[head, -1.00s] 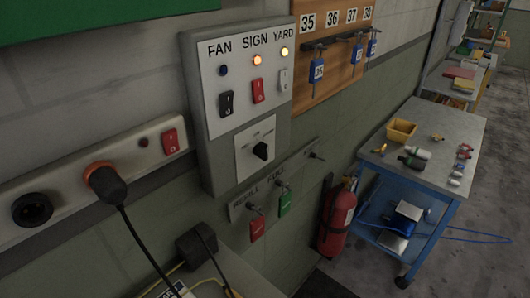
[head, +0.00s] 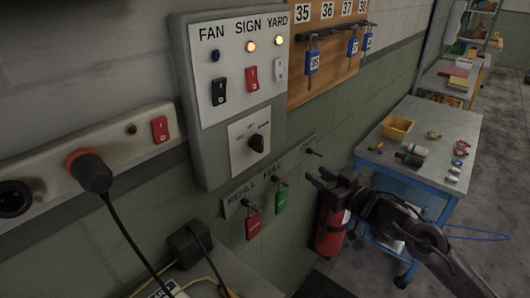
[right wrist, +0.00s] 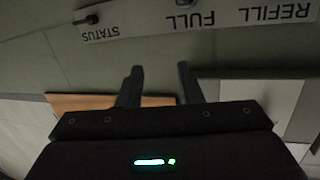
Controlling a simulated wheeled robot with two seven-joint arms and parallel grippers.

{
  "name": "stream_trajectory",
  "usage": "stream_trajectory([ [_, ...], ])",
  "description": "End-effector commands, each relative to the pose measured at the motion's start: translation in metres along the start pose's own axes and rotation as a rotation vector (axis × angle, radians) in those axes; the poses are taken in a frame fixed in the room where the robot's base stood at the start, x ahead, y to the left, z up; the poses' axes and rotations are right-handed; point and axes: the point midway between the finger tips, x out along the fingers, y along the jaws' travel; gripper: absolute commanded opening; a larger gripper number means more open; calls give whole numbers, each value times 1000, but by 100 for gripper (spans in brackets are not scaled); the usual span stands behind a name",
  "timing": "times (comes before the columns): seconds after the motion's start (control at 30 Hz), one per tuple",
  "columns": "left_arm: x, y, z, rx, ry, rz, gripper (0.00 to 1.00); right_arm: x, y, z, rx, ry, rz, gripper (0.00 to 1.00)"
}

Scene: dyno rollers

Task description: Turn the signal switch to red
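A grey control box (head: 181,100) is on the wall, with a FAN, SIGN, YARD panel. Below that panel is a white plate with a black rotary knob (head: 256,143); its small markings are too small to read. Under SIGN is a red rocker switch (head: 251,79) with a lit orange lamp (head: 251,46) above it. My right gripper (head: 316,178) is open and empty, below and right of the knob, touching nothing that I can see. Its spread fingers also show in the right wrist view (right wrist: 158,72). My left gripper is not in view.
A REFILL, FULL, STATUS strip (head: 232,207) with red (head: 253,225) and green (head: 281,200) tags is below the box. A red extinguisher (head: 329,238) stands behind my right arm. A plugged socket strip (head: 125,148) is left. A blue-framed table (head: 420,125) is right.

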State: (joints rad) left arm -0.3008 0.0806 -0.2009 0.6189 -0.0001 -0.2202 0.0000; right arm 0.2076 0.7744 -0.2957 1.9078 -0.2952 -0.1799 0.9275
Motion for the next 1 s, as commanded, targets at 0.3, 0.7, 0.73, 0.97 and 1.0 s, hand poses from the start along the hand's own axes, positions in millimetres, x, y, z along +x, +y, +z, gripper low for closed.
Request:
stream_trajectory([
  [0.3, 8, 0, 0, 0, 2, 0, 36, -46, -123, -100, -86, 94, -261, 33],
  [0.7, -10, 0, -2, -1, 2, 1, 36, 0, -142, -112, -83, 100, -272, 33],
  [0.73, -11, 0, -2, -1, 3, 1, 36, 4, -144, -111, -84, 98, -273, 33],
  [0.97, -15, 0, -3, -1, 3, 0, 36, 24, -148, -111, -85, 97, -271, 33],
  [1.0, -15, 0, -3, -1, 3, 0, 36, 25, -149, -110, -86, 97, -271, 33],
])
